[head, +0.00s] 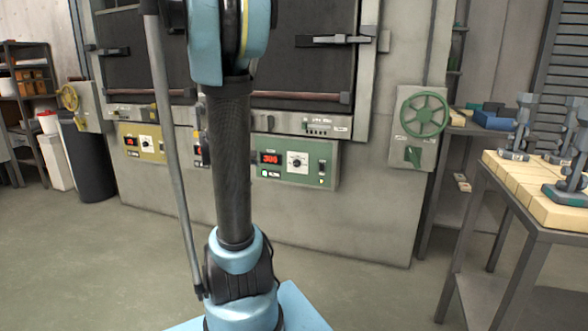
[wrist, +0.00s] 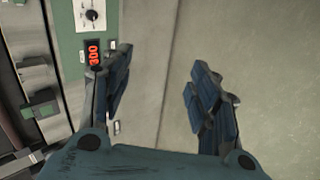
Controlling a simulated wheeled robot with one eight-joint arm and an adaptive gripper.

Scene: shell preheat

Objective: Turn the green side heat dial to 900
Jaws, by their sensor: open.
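The green side's heat panel (head: 298,163) is low on the furnace front, right of my arm in the head view. Its red display (head: 270,158) reads 300. Its heat dial (head: 297,160) is a knob on a white square plate. In the wrist view the panel is turned sideways at the upper left, with the dial (wrist: 92,15) near the top edge and the display (wrist: 93,53) below it. My gripper (wrist: 160,60) is open and empty, over bare grey wall right of the dial and apart from it. The head view does not show the gripper.
A yellow panel (head: 142,142) with its own display and knob is left of my arm, which partly hides another display. A green handwheel (head: 425,114) is on the wall at right. A brick-topped table (head: 539,209) stands right. The floor before the furnace is clear.

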